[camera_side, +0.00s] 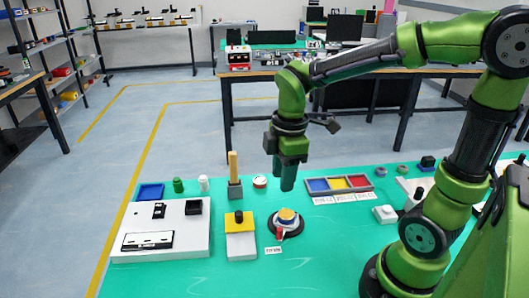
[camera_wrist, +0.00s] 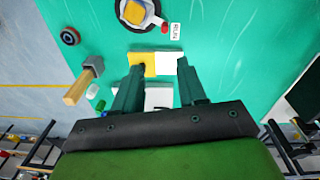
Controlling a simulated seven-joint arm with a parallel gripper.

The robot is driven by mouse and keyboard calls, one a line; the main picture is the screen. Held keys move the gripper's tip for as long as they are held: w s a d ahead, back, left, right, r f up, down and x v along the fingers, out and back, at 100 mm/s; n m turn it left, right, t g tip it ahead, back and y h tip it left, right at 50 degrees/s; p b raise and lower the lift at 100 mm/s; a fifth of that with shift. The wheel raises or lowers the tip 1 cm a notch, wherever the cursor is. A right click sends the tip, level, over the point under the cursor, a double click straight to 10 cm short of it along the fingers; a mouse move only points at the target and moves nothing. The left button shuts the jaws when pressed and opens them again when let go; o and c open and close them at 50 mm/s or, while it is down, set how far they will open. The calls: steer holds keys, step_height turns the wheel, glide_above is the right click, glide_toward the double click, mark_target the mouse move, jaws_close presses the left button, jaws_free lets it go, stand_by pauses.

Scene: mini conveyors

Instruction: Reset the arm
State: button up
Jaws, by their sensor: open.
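My gripper (camera_side: 288,178) hangs pointing down above the green table in the side view, a little behind the round dark dish. In the wrist view my gripper (camera_wrist: 158,68) has its two dark green fingers spread apart with nothing held between them. My green arm reaches in from the right with its elbow raised. A yellow and white block (camera_side: 240,243) stands on the table left of the dish; it also shows beyond the fingertips in the wrist view (camera_wrist: 170,63).
A dark dish (camera_side: 297,229) holds a cup-like item with a yellow top. A wooden-handled item (camera_side: 234,175) stands upright left of my gripper. A white panel (camera_side: 190,243) lies at left, a three-colour tray (camera_side: 361,188) at right. Bare green table (camera_side: 330,250) shows at front.

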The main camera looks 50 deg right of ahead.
steer(key=s+r+m+t+y, duration=0.1)
steer(key=s+r+m+t, duration=0.5)
steer(key=m, duration=0.9)
steer(key=shift+a+y, duration=0.35)
steer(key=shift+y, duration=0.05)
